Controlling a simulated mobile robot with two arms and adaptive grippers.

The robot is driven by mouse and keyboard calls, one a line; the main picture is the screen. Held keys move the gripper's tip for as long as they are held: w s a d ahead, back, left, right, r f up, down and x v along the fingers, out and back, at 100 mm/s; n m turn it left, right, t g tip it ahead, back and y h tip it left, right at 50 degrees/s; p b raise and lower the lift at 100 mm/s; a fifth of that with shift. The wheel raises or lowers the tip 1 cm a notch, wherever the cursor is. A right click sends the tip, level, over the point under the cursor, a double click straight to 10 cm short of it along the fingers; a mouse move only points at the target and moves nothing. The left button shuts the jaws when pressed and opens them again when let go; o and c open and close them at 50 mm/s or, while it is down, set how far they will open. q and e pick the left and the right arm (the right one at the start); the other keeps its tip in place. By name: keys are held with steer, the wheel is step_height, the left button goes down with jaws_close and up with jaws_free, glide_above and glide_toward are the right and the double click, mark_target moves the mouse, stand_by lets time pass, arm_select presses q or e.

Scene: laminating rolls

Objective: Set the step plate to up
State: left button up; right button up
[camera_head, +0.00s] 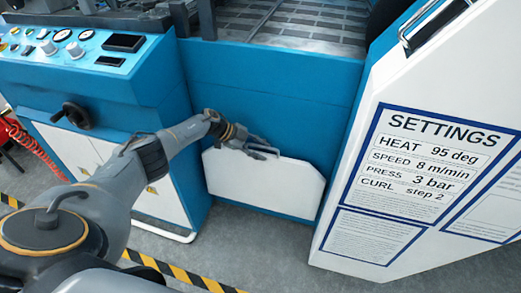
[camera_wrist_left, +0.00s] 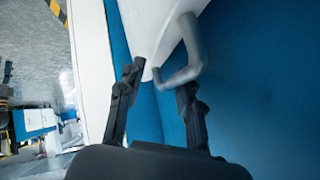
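The step plate (camera_head: 258,182) is a white panel with cut corners, upright against the blue machine front. A grey bar handle (camera_head: 264,151) runs along its top edge. My left gripper (camera_head: 262,146) is at this handle. In the left wrist view the plate (camera_wrist_left: 150,28) shows at the top, and the handle (camera_wrist_left: 192,50) bends down between the fingers of my left gripper (camera_wrist_left: 160,85). The fingers are apart, one on each side of the handle's end, with a visible gap. My right gripper is in neither view.
A white settings board (camera_head: 425,165) stands at the right, close to the plate. A blue control cabinet (camera_head: 85,60) with gauges and a black knob (camera_head: 72,116) is at the left. Yellow-black tape (camera_head: 180,275) marks the grey floor in front.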

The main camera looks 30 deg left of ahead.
arm_select(q)
steer(key=v, duration=0.7)
steer(key=shift+a+r, duration=0.15)
steer(key=shift+a, duration=0.05)
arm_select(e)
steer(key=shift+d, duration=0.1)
arm_select(q)
steer(key=shift+s, duration=0.1)
steer(key=s+d+f+m+t+b, duration=0.1)
steer(key=s+d+f+t+b, duration=0.2)
steer(key=f+t, duration=0.15)
steer(key=s+a+r+t+y+b, duration=0.1)
steer(key=s+r+t+y+b, duration=0.3)
steer(key=s+y, duration=0.15)
steer(key=shift+m+h, duration=0.25)
steer(key=shift+m, duration=0.05)
steer(key=shift+x, duration=6.4)
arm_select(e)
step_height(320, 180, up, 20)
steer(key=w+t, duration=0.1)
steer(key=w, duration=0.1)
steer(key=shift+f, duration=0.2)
arm_select(q)
steer(key=shift+c, duration=0.4)
